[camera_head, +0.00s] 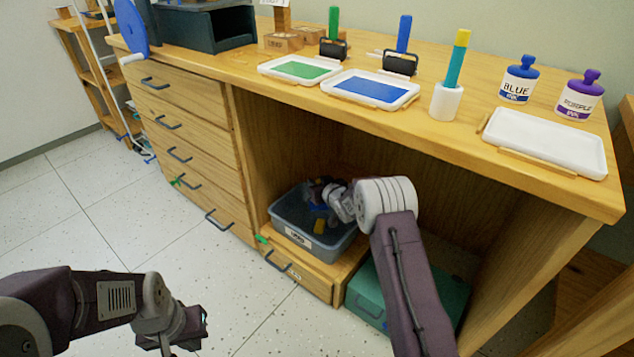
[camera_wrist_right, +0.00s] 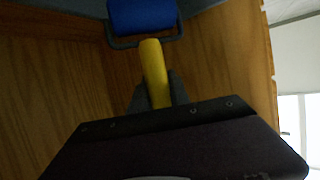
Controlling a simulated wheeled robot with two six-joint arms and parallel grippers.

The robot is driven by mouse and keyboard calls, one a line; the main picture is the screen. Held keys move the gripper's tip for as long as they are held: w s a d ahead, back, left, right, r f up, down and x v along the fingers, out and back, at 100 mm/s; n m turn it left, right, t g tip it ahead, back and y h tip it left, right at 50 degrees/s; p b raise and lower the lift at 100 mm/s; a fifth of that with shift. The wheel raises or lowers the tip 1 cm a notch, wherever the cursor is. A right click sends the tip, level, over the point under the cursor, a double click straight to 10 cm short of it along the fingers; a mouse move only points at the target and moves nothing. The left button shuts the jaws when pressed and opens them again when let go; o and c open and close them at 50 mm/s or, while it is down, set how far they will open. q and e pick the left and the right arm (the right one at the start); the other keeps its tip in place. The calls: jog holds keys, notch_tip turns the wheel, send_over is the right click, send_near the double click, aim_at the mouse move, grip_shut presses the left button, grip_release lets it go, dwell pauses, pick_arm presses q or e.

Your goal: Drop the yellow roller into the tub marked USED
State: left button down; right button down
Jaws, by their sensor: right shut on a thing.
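The roller has a yellow handle (camera_wrist_right: 155,72) and a blue cylinder (camera_wrist_right: 142,15) in the right wrist view. My right gripper (camera_wrist_right: 158,92) is shut on the handle. In the head view my right gripper (camera_head: 320,194) is at the grey tub (camera_head: 347,243), over its opening. The tub's front label is too small to read surely. My left gripper (camera_head: 185,330) is low over the floor at the left, its jaws unclear.
The tub stands on a low wooden drawer unit (camera_head: 300,276) under the workbench (camera_head: 440,120). A green box (camera_head: 366,295) is to its right. Trays, ink bottles and other rollers stand on the bench top, whose edge overhangs my right arm.

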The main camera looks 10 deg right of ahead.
jog(key=c, duration=1.1)
grip_release()
jog(key=shift+c, duration=0.2)
jog(key=p+v, duration=0.6)
jog(key=v, duration=0.3)
jog(key=shift+r, duration=0.15)
jog(key=shift+r+p, duration=1.7)
jog(key=shift+r, duration=0.15)
